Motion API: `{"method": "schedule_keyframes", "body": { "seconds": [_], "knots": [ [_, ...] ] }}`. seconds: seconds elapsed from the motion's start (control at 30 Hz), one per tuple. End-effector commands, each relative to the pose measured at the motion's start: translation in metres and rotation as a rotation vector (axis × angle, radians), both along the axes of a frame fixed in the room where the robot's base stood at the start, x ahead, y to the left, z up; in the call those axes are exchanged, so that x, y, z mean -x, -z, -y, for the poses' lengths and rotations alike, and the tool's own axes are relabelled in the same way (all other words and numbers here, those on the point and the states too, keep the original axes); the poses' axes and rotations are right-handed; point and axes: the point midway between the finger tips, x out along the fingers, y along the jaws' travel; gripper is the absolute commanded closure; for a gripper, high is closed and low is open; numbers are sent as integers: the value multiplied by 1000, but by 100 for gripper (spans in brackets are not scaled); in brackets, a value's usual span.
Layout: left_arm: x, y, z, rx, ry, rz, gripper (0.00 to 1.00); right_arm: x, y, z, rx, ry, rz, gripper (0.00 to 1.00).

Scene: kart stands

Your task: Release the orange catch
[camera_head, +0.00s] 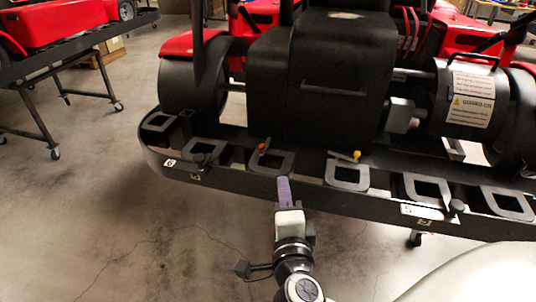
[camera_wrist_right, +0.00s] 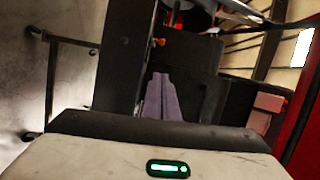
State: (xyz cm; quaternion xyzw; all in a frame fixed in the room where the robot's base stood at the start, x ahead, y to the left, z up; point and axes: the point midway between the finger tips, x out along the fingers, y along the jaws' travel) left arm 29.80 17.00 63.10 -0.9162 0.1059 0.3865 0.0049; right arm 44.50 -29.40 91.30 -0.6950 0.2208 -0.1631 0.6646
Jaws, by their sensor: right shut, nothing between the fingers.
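The orange catch (camera_head: 262,148) is a small knob on a dark bracket along the kart's rear rail, left of centre in the head view. A small orange spot that looks like it shows in the right wrist view (camera_wrist_right: 159,42), beyond the fingers. My right gripper (camera_head: 283,180) has purple fingers pointing up at the rail, shut and empty. Its tips are below and slightly right of the catch in the head view, apart from it. In the wrist view the fingers (camera_wrist_right: 161,75) lie together. My left gripper is not in view.
A yellow catch (camera_head: 356,155) sits on another bracket to the right. Several square black brackets line the rear rail (camera_head: 235,195). The black kart body (camera_head: 333,85) rises behind. A second red kart on a wheeled stand (camera_head: 70,95) is at left. Floor at lower left is clear.

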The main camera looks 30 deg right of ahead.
Motion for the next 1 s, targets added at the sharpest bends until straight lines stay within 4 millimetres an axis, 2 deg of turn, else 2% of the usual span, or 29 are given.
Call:
{"method": "schedule_keyframes", "body": {
  "seconds": [0.17,0.33,0.77,1.0],
  "knots": [
    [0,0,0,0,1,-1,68,-1,0,1,2,0,1,100],
    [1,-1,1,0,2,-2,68,-13,0,8,4,0,3,100],
    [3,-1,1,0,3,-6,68,-87,5,54,4,1,3,100],
    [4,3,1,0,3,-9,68,-118,9,45,1,-1,3,100]
  ]
}}
